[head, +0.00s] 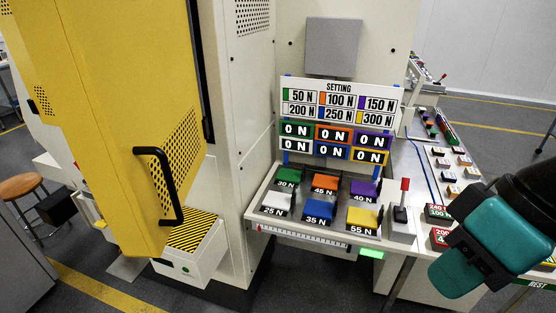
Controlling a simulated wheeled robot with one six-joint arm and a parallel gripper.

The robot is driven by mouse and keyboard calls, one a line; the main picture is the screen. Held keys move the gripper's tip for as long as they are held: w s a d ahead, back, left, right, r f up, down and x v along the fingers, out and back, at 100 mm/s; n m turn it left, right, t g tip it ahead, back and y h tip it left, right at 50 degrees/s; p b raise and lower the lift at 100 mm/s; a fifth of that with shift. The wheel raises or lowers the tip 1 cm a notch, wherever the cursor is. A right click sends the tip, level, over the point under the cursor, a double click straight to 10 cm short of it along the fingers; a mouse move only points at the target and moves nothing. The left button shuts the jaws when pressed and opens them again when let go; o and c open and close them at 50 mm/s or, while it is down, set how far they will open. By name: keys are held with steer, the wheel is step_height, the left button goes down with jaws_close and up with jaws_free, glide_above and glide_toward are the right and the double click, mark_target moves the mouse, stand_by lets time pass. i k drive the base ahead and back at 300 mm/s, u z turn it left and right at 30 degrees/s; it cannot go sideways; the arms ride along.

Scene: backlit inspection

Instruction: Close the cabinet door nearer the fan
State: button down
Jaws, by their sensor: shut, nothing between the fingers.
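A yellow cabinet door (125,110) with perforated patches stands at the left, in front of a cream cabinet (240,150). It appears swung outward, with a dark strip along its right edge. Its black bar handle (160,187) is upright near the lower right part of the door. No second door can be made out, and I cannot identify a fan. My teal and black arm (490,240) is at the lower right, far from the handle, over the right end of the bench. My gripper's fingers are not visible.
A sloped panel (262,215) with coloured force blocks and a red-topped lever (402,205) lies between arm and door. A black-and-yellow striped box (190,255) sits below the door. A stool (22,188) stands far left. Dark floor shows at the bottom.

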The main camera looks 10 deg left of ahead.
mark_target(118, 79)
steer(key=z, duration=1.35)
steer(key=i, duration=0.2)
steer(key=u, duration=2.8)
